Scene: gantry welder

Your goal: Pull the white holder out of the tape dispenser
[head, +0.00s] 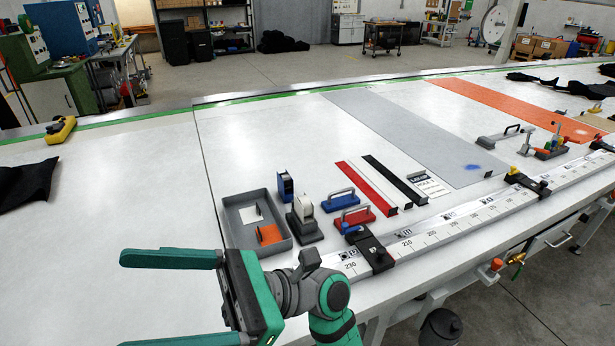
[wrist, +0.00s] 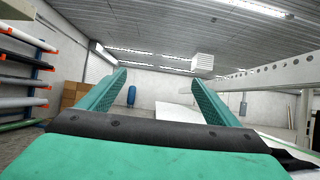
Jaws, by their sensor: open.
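The tape dispenser (head: 305,225) is a dark grey body standing upright on the white table, just right of the grey tray. A white round part, which looks like the white holder (head: 302,206), sits in its top. My gripper (head: 121,301) is at the lower left of the head view, with its two green fingers wide apart and pointing left, away from the dispenser. In the wrist view my gripper (wrist: 158,78) is open and empty. That view shows only the room and no dispenser.
A grey tray (head: 229,203) holds a white piece and an orange piece (head: 269,234). A blue-and-dark dispenser-like item (head: 285,186) stands behind the dispenser. Blue (head: 341,200) and red (head: 355,217) handled blocks stand to the right. A ruler rail (head: 430,235) runs along the front. The left table is mostly clear.

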